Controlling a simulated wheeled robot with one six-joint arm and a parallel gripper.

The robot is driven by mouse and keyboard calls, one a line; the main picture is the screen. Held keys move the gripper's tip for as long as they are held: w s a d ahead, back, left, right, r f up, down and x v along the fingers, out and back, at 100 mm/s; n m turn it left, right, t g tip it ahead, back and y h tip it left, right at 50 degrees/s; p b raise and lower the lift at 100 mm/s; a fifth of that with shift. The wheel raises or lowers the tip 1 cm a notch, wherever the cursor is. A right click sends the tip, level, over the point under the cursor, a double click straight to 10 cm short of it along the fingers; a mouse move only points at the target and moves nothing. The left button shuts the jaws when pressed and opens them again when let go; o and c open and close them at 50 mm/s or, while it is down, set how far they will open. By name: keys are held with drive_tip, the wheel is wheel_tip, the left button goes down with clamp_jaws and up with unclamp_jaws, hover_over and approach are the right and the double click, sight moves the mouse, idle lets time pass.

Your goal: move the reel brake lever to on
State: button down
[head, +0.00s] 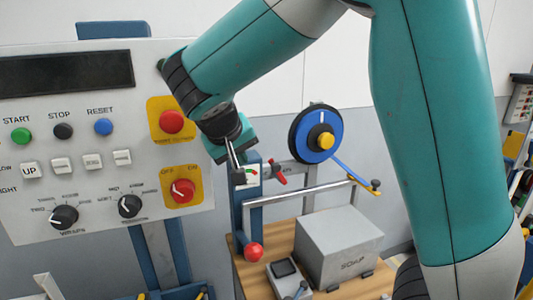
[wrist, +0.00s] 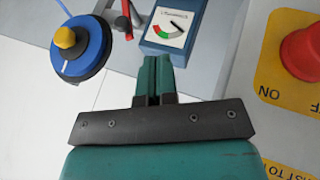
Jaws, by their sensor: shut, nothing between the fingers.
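A small red-handled lever (head: 276,172) sticks out beside a gauge box in the head view, between the box and the blue reel (head: 318,133). I take it for the reel brake lever; its on and off marks are too small to read. In the wrist view the red lever (wrist: 125,22) shows at the top, between the reel (wrist: 82,47) and the gauge box (wrist: 173,27). My gripper (wrist: 155,62) is shut and empty, its tips just below the gauge box in that view, right of the lever and apart from it. In the head view my arm partly hides the gripper.
A control panel (head: 95,200) with buttons, dials and a red OFF/ON knob (head: 183,190) stands at the left. A red ball knob (head: 253,252), a grey box marked SOAP (head: 340,245) and a rail (head: 300,190) lie below the reel.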

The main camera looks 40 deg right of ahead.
drive_tip(key=shift+w+d+r, duration=0.1)
drive_tip(key=shift+d+r, duration=0.05)
drive_tip(key=shift+d, duration=0.1)
drive_tip(key=p+x, duration=0.2)
drive_tip(key=x, duration=0.8)
drive_tip(key=shift+d+p, duration=0.25)
drive_tip(key=shift+p, duration=0.1)
drive_tip(key=shift+s+d+r+p, duration=0.15)
drive_tip(key=shift+d+p, duration=0.25)
drive_tip(key=shift+d, duration=0.45)
drive_tip(key=shift+s+d+f+p, duration=0.15)
drive_tip(key=shift+d+p, duration=0.25)
drive_tip(key=shift+d, duration=0.5)
drive_tip(key=shift+r, duration=0.15)
